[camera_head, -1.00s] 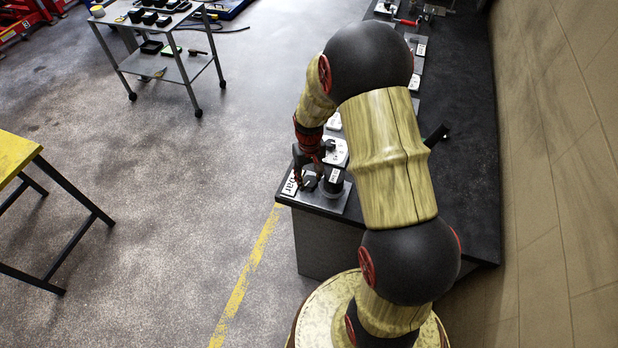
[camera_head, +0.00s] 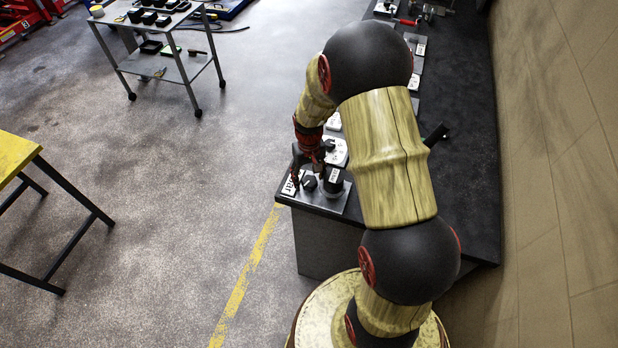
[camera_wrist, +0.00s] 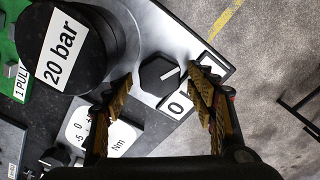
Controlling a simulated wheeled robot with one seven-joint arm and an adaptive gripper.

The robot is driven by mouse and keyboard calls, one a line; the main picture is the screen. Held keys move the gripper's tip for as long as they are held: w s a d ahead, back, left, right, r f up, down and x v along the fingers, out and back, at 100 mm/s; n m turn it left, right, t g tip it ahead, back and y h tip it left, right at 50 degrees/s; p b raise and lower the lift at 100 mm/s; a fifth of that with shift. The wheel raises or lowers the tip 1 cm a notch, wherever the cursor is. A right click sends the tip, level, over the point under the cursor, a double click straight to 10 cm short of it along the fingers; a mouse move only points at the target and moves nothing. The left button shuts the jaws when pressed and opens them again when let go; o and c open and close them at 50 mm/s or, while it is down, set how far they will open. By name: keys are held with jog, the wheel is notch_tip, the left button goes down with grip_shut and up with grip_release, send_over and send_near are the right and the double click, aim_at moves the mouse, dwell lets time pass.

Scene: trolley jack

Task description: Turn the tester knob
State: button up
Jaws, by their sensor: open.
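The tester knob (camera_wrist: 158,75) is a black faceted knob with a white pointer line, on a light metal plate (camera_wrist: 168,32). The knob also shows in the head view (camera_head: 309,184) at the bench's near left corner. My gripper (camera_wrist: 160,82) is open, with one finger on each side of the knob in the wrist view. The fingers look clear of the knob. In the head view my gripper (camera_head: 308,168) is just beyond it.
A black cylinder (camera_wrist: 75,45) labelled "20 bar" stands close beside the knob. A white "Nm" dial plate (camera_wrist: 100,132) and a green panel (camera_wrist: 22,35) are nearby. The dark bench (camera_head: 455,180) runs along the wall. Open floor lies left, with a trolley (camera_head: 182,68).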

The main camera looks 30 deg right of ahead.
aim_at(309, 179)
jog(key=shift+r, duration=0.1)
notch_tip(309, 179, up, 12)
dwell(0.7)
